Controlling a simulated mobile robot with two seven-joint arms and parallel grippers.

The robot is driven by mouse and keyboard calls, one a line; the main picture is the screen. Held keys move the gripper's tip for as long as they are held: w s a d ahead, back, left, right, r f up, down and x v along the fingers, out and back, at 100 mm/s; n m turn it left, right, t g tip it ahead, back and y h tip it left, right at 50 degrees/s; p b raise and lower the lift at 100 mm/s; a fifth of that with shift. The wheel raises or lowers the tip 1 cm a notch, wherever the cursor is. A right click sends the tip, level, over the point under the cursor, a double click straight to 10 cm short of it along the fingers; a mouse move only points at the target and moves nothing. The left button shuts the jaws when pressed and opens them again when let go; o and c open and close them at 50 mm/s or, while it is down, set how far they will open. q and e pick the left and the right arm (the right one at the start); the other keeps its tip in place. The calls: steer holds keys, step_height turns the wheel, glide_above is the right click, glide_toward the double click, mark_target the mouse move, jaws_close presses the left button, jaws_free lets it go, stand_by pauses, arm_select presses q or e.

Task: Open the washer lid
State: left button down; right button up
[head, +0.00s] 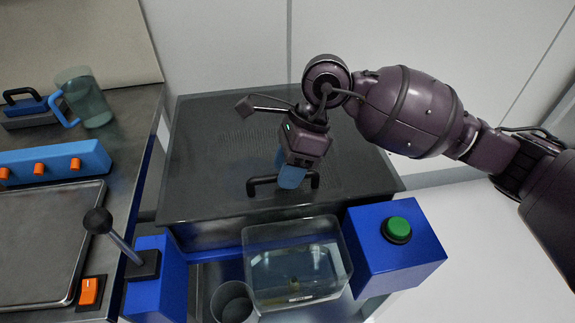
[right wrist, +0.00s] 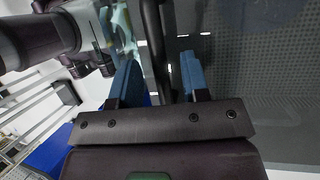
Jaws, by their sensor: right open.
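The washer lid (head: 215,190) is a dark grey, flat panel with a perforated patch, lying closed on top of the washer in the head view. Its black bar handle (head: 258,184) sits near the front edge. My right gripper (head: 291,183) points down over the handle, its blue fingers at the bar and partly hiding it. In the right wrist view, the handle bar (right wrist: 155,45) passes between the two open blue fingers (right wrist: 158,82); I cannot tell whether they touch it. My left gripper is not seen in the head view.
In front of the lid are a clear bin (head: 268,265), a grey cup (head: 232,301) and a blue box with a green button (head: 397,230).

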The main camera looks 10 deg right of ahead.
jaws_close()
